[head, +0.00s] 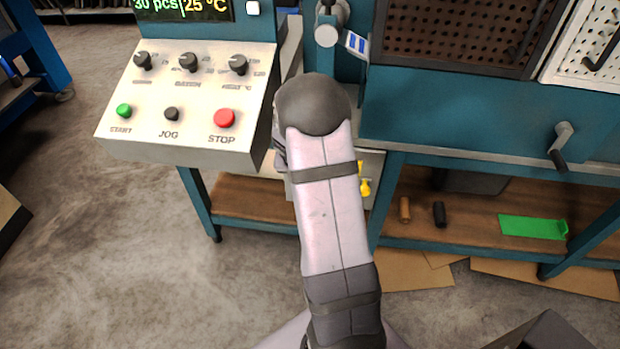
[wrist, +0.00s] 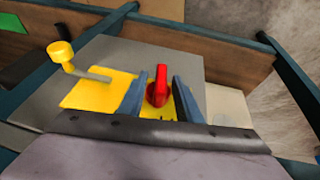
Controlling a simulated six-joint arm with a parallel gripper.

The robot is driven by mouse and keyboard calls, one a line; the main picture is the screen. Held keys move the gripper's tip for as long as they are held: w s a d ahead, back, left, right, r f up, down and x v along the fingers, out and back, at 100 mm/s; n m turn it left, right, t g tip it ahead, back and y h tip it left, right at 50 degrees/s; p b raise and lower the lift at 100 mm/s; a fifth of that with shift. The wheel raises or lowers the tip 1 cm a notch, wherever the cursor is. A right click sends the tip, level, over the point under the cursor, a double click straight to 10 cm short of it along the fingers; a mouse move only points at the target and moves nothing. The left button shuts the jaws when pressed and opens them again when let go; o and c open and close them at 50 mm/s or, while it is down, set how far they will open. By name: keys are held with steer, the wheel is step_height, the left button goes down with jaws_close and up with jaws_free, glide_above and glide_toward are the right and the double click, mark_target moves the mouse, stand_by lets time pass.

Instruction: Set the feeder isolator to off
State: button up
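The feeder isolator is a grey box (wrist: 110,60) with a yellow plate (wrist: 90,90) and a red rotary handle (wrist: 160,88). In the wrist view the handle's grip stands upright in the picture. My gripper (wrist: 160,97) is open, with one blue finger on each side of the handle and gaps showing between. A yellow knob on a bent stem (wrist: 62,54) stands on the plate's left side. In the head view my arm hides the gripper and the red handle. Only the right part of the grey box (head: 373,168) and some yellow show there. I cannot read any on or off marking.
A control panel (head: 185,92) with start, jog and stop buttons stands left of my arm. A teal bench (head: 470,125) with a crank handle (head: 561,147) is at right. Its wooden lower shelf (head: 465,215) holds a green tray (head: 530,227) and small cylinders.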

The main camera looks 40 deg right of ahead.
steer(key=shift+r, duration=0.1)
steer(key=p+v, duration=0.1)
steer(key=v, duration=0.6)
stand_by(0.4)
